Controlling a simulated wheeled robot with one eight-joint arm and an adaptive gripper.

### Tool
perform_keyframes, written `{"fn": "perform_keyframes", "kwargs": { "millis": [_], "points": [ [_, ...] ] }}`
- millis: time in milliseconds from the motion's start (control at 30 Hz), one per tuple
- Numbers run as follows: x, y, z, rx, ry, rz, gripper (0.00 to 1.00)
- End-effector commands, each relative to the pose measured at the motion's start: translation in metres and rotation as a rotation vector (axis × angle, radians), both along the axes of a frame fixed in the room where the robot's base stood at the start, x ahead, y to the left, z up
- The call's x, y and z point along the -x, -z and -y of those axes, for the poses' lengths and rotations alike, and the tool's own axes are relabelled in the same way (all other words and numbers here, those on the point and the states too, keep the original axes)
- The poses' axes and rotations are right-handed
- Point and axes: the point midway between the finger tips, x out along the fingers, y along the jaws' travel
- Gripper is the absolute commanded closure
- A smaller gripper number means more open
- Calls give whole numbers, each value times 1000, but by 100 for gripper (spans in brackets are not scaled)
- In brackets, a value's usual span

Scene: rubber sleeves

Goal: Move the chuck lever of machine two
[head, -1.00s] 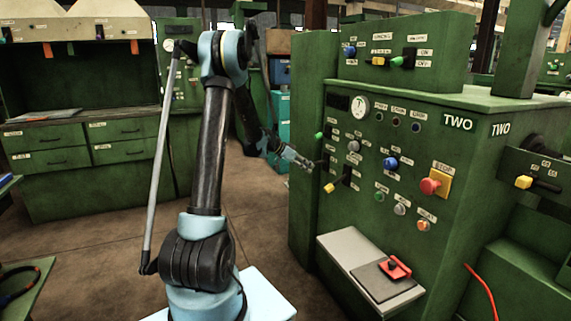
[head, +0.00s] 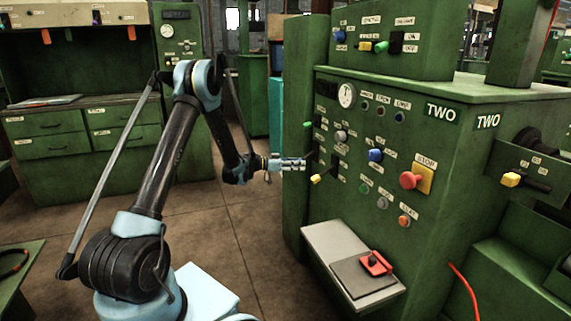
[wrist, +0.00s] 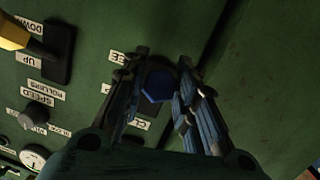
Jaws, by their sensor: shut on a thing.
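My gripper (head: 304,164) reaches the left part of the control panel of the green machine marked TWO (head: 440,112). In the wrist view my gripper (wrist: 157,88) has its two fingers on either side of a blue lever knob (wrist: 157,85) and is shut on it. The knob stands out from a dark slot plate with partly covered labels; one ends in "EE", the other starts with "CL". In the head view the gripper hides the blue knob.
A green-tipped lever (head: 308,125) is just above my gripper and a yellow-tipped lever (head: 316,179) just below. Knobs and a red stop button (head: 408,180) are farther right. A grey shelf with a red-handled part (head: 375,262) juts out below. Open floor lies left of the machine.

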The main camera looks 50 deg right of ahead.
Motion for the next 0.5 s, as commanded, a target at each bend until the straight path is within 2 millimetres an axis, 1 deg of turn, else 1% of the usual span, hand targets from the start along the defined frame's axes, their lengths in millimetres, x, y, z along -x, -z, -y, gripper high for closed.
{"fn": "perform_keyframes", "kwargs": {
  "millis": [33,200,500],
  "points": [
    [7,0,3,7,9,-6,100],
    [16,2,7,21,19,-13,100],
    [19,3,7,23,24,-13,100]
  ]
}}
